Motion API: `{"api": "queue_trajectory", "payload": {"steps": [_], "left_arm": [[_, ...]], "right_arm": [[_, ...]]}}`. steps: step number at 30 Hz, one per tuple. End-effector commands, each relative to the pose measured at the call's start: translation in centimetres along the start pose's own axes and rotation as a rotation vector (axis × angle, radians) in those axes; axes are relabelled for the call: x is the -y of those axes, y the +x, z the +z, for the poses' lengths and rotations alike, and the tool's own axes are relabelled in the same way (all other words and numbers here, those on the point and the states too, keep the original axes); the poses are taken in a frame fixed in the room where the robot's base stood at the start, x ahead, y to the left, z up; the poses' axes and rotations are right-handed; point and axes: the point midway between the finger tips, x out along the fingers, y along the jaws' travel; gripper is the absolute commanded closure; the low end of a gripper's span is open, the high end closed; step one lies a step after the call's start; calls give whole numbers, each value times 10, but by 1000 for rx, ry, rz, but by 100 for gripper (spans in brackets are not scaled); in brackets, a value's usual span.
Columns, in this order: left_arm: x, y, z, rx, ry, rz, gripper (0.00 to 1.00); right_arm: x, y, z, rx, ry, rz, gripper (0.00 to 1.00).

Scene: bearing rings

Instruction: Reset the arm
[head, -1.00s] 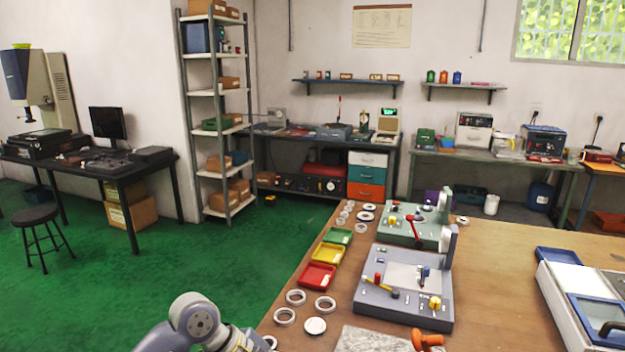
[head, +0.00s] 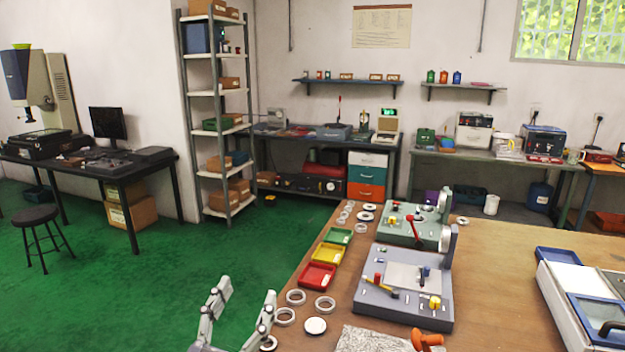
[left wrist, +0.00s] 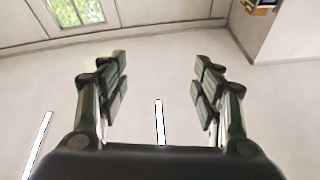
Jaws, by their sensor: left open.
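My left gripper (head: 245,300) shows at the bottom of the head view, pointing up, with its two fingers wide apart and nothing between them. It is beside the left front edge of the wooden table (head: 490,270). In the left wrist view the open gripper (left wrist: 160,85) faces the white ceiling, with empty space between the fingers. Several bearing rings, one of them a ring (head: 325,304), lie on the table just right of the gripper. My right gripper is not in view.
Red (head: 317,276), yellow (head: 327,254) and green (head: 338,236) trays line the table's left edge. A grey fixture (head: 405,290) and a green fixture (head: 412,228) stand right of them. An orange-handled tool (head: 428,339) is at the front.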

Motion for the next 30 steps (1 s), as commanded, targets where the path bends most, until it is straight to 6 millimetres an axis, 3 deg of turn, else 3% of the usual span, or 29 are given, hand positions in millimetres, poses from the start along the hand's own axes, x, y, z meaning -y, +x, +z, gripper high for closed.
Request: {"api": "queue_trajectory", "payload": {"steps": [3,6,9,13,18,24,26,30], "left_arm": [[35,-33,46,213,-29,-167,40],[54,-71,88,422,-44,-265,40],[60,-120,128,652,-57,-320,40],[51,-192,169,959,-77,-320,40],[24,-276,192,1279,-102,-234,40],[-9,-354,192,1553,-134,-79,40],[-20,-375,187,1622,-146,-25,40],[-24,-380,222,1644,-144,-14,40]], "right_arm": [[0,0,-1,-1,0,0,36],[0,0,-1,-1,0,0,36],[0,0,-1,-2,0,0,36],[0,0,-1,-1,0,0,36],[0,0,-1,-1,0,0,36],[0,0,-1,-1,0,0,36],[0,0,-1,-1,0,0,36],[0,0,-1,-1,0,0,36]]}}
